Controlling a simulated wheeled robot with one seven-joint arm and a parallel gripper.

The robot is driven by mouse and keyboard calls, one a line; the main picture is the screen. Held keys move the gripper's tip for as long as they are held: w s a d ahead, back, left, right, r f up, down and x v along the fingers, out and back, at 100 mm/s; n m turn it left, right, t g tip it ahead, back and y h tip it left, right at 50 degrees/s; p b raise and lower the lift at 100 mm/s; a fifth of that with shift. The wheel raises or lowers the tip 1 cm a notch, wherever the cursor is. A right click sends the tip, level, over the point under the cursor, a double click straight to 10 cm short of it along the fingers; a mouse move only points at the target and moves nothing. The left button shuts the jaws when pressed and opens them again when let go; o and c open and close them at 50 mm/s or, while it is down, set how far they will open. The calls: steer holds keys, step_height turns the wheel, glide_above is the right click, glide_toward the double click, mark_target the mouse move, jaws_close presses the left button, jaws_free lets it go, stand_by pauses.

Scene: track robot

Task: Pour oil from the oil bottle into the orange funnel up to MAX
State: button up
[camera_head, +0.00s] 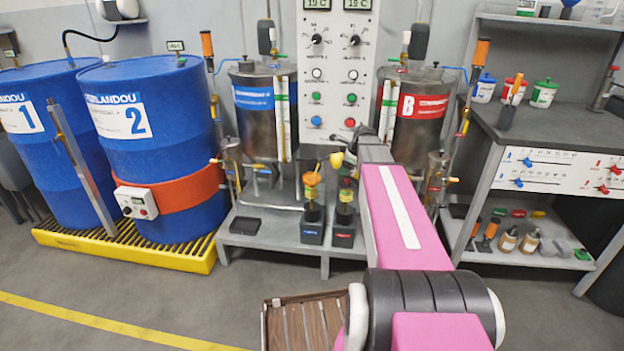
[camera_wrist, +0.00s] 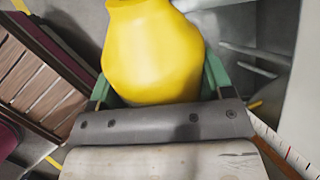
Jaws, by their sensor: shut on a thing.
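My gripper (camera_wrist: 160,82) is shut on a smooth yellow bottle (camera_wrist: 150,50), which I take to be the oil bottle. Its green fingers press on both sides, and the bottle's far end is cut off by the top of the wrist view. In the head view a small part of the yellow bottle (camera_head: 337,160) shows beside the end of my pink arm, near my gripper (camera_head: 350,156). The orange funnel (camera_head: 312,178) stands on the left of two small black stands, below and left of the bottle. No oil stream and no MAX mark can be made out.
A second stand (camera_head: 345,205) with a green top is right of the funnel, partly close behind my arm. Metal tanks (camera_head: 262,110) and a control panel (camera_head: 337,75) rise behind. Blue drums (camera_head: 150,160) stand left; a grey workbench (camera_head: 545,130) is right.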

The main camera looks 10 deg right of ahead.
steer(key=shift+d+y, duration=0.1)
steer(key=shift+y, duration=0.3)
steer(key=shift+a+r+m+t+y, duration=0.15)
steer(key=shift+r+t+y, duration=0.25)
steer(key=shift+r+y, duration=0.4)
steer(key=shift+a+r+m+t+y, duration=0.15)
steer(key=shift+r+t+y, duration=0.25)
steer(key=shift+r+y, duration=0.45)
steer(key=shift+y, duration=0.45)
steer(key=shift+d+r+t+y, duration=0.1)
steer(key=shift+d+t+y, duration=0.2)
steer(key=shift+t+y, duration=0.55)
steer(key=shift+d+m, duration=0.1)
steer(key=shift+m, duration=0.2)
steer(key=shift+s+d+t+y, duration=0.15)
steer(key=shift+t+y, duration=0.1)
steer(key=shift+y, duration=0.3)
steer(key=shift+d+f+m+t+y+b, duration=0.1)
steer(key=shift+f+m+t+y+b, duration=0.15)
steer(key=shift+t+y, duration=0.45)
steer(key=shift+d+f+m+t+y+b, duration=0.15)
steer(key=shift+m+t+y, duration=0.15)
steer(key=shift+y, duration=0.7)
